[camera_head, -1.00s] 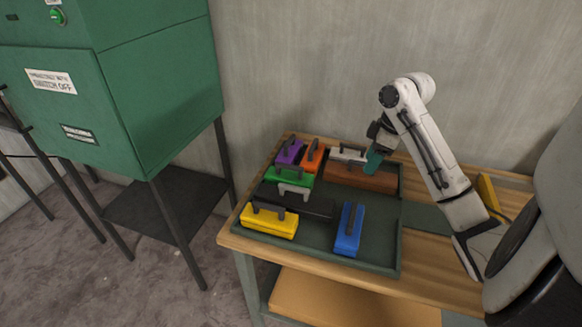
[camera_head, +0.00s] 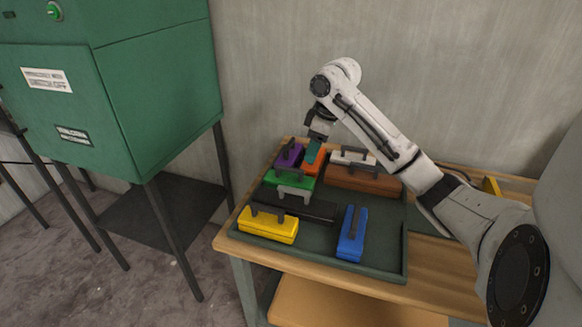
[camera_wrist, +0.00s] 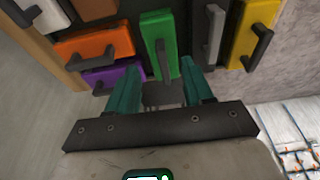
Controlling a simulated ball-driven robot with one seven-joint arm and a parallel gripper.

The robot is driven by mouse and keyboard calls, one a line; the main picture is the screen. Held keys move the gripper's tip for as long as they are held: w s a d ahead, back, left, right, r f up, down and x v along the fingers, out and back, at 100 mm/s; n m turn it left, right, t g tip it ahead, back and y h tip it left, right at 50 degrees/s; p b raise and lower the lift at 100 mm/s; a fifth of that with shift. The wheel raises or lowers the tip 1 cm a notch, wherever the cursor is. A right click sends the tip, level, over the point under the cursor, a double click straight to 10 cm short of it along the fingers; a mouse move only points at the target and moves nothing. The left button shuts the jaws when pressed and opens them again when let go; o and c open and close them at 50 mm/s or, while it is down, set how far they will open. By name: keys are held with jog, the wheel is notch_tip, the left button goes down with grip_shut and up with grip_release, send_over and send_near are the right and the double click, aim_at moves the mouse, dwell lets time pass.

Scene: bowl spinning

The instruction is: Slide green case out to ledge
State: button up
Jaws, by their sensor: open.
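The green case (camera_head: 290,183) lies in the dark green tray (camera_head: 375,266), between the purple case and the grey handled piece. In the wrist view the green case (camera_wrist: 152,36) has a dark handle along its top and lies just beyond my fingertips. My gripper (camera_wrist: 162,82) is open and empty, its two teal fingers on either side of the case's near end. In the head view my gripper (camera_head: 313,150) is over the back left of the tray, near the orange and purple cases. I cannot tell its exact height above them.
The purple case (camera_head: 287,158) and orange case (camera_head: 309,168) sit close behind the green one. A grey handled piece (camera_head: 294,191) is in front. Yellow (camera_head: 268,229), blue (camera_head: 352,236), white (camera_head: 352,158) and brown (camera_head: 362,182) cases share the tray. The table (camera_head: 450,256) is bare at right.

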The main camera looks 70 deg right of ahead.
send_near(291, 168)
jog(key=shift+w+f+b, duration=0.15)
jog(key=shift+f+b, duration=0.3)
jog(key=shift+f, duration=0.2)
jog(key=b+x, duration=0.2)
jog(key=x, duration=0.4)
jog(key=shift+w+a, duration=0.1)
jog(key=shift+w, duration=0.05)
jog(key=shift+w+f+b, duration=0.2)
jog(key=shift+f+b, duration=0.2)
jog(key=shift+f, duration=0.3)
jog(key=shift+c, duration=0.4)
grip_shut()
jog(key=shift+s, duration=0.15)
